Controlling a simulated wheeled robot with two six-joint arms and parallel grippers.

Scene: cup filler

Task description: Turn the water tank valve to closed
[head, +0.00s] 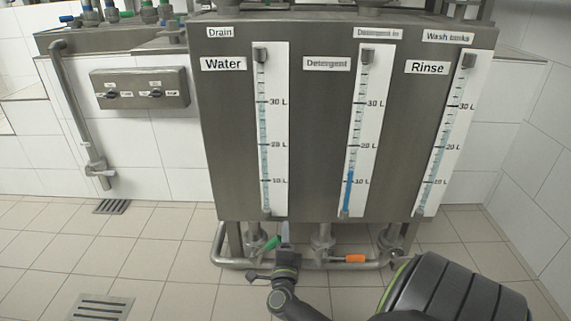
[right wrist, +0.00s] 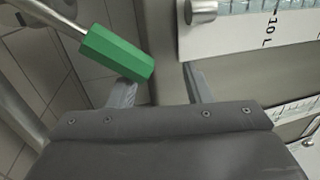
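The water tank valve has a green handle (head: 272,243), below the gauge labelled Water. In the right wrist view the green handle (right wrist: 117,52) slants in from the upper left, and its free end is close to the left fingertip. I cannot tell whether they touch. My right gripper (head: 285,234) is just to the right of the handle in the head view. In the right wrist view the fingers of my right gripper (right wrist: 160,88) are spread apart, with nothing visibly clamped between them. My left gripper is out of view.
The steel tank cabinet (head: 322,130) stands above the valves. An orange handle (head: 354,259) sits to the right under the cabinet. A horizontal pipe (head: 232,262) runs low around the valves. A control box (head: 140,88) hangs on the wall at left. The tiled floor at left is clear.

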